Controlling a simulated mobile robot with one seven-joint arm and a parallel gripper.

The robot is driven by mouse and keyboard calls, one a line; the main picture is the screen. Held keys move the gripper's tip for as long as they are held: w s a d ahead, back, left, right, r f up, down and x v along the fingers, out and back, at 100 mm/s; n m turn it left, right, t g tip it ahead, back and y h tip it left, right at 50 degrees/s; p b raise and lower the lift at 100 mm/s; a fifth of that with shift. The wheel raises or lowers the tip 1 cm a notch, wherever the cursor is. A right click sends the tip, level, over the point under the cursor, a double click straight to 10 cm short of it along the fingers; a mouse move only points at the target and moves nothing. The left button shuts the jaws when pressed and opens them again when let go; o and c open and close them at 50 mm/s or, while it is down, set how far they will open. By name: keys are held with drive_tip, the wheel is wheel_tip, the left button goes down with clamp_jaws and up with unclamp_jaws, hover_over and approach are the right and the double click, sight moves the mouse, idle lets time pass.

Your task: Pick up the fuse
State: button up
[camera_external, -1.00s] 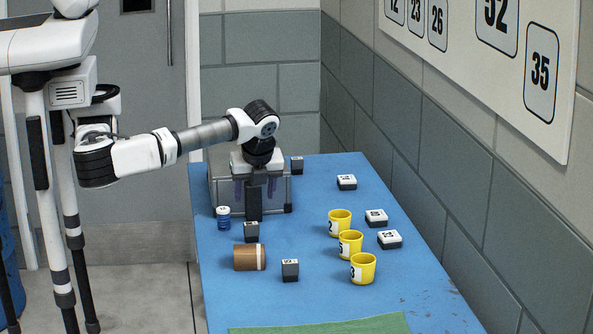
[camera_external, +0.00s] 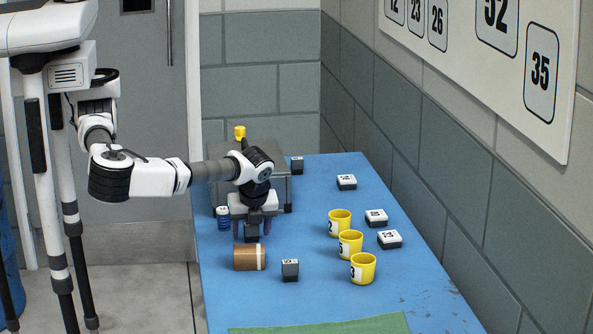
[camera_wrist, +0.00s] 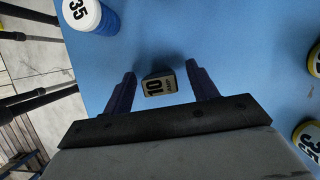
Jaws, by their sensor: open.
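The fuse, a small dark block with a pale face reading "10 AMP" (camera_wrist: 159,86), lies on the blue table between my two finger tips in the wrist view. My gripper (camera_wrist: 160,76) is open, with one dark finger on each side of it and a visible gap on both sides. In the external view my gripper (camera_external: 254,218) hangs pointing down over the block (camera_external: 252,234), whose top is hidden by it. I cannot tell the exact height of the fingers above the table.
A blue jar with a white lid (camera_external: 223,217) stands just left, and a brown roll (camera_external: 246,257) and another dark block (camera_external: 290,270) lie nearer. Yellow cups (camera_external: 350,244) stand right. A grey box (camera_external: 278,165) is behind. A green mat (camera_external: 330,326) lies in front.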

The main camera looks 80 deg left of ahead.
drive_tip(key=shift+f, duration=0.1)
drive_tip(key=shift+c, duration=0.2)
drive_tip(key=c, duration=1)
